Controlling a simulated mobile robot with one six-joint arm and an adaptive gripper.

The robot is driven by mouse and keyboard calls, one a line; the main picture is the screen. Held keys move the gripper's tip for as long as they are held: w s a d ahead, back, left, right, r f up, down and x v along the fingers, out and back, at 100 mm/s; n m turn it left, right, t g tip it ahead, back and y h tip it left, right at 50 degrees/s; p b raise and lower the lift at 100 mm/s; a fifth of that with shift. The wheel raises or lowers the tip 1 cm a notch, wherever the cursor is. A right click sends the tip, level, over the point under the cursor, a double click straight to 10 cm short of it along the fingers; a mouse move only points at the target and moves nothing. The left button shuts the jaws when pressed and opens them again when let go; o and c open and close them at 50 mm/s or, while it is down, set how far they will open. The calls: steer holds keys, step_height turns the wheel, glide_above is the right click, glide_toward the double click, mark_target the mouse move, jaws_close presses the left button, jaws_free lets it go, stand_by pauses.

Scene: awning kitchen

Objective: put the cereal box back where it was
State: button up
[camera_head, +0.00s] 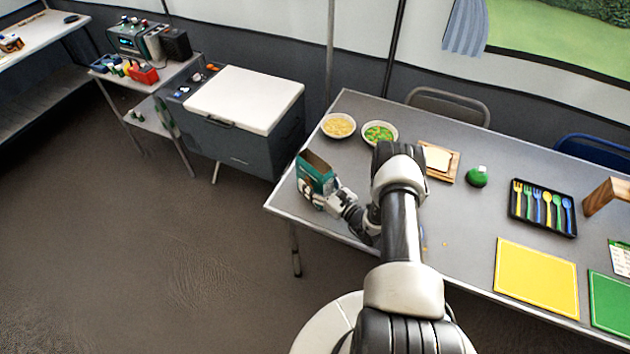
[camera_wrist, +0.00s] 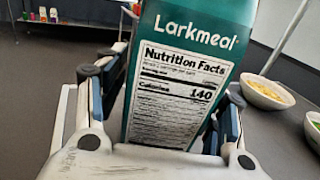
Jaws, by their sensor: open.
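The cereal box (camera_head: 314,172), green with a brown top, stands upright near the left end of the grey table (camera_head: 460,215). In the wrist view the box (camera_wrist: 185,75) shows a Larkmeal label and a nutrition panel, and its top runs out of the picture. My gripper (camera_head: 327,195) is at the box's near side, low above the table. In the wrist view my gripper (camera_wrist: 170,105) is open, with one finger on each side of the box. I cannot tell whether either pad touches it. My arm hides part of the table.
Two bowls, one with yellow food (camera_head: 338,125) and one with green food (camera_head: 379,133), stand behind the box. A bread board (camera_head: 453,170), cutlery tray (camera_head: 543,208) and yellow mat (camera_head: 536,278) lie to the right. A white-lidded cooler (camera_head: 245,98) stands beyond the table's left end.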

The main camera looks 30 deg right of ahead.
mark_target(328, 192)
steer(key=shift+r, duration=0.15)
steer(key=shift+s+d+p, duration=0.1)
steer(key=shift+s+p, duration=0.15)
steer(key=shift+p, duration=0.05)
steer(key=p+v, duration=0.1)
steer(key=v, duration=0.9)
steer(key=shift+s+d, duration=0.15)
steer(key=shift+s, duration=0.6)
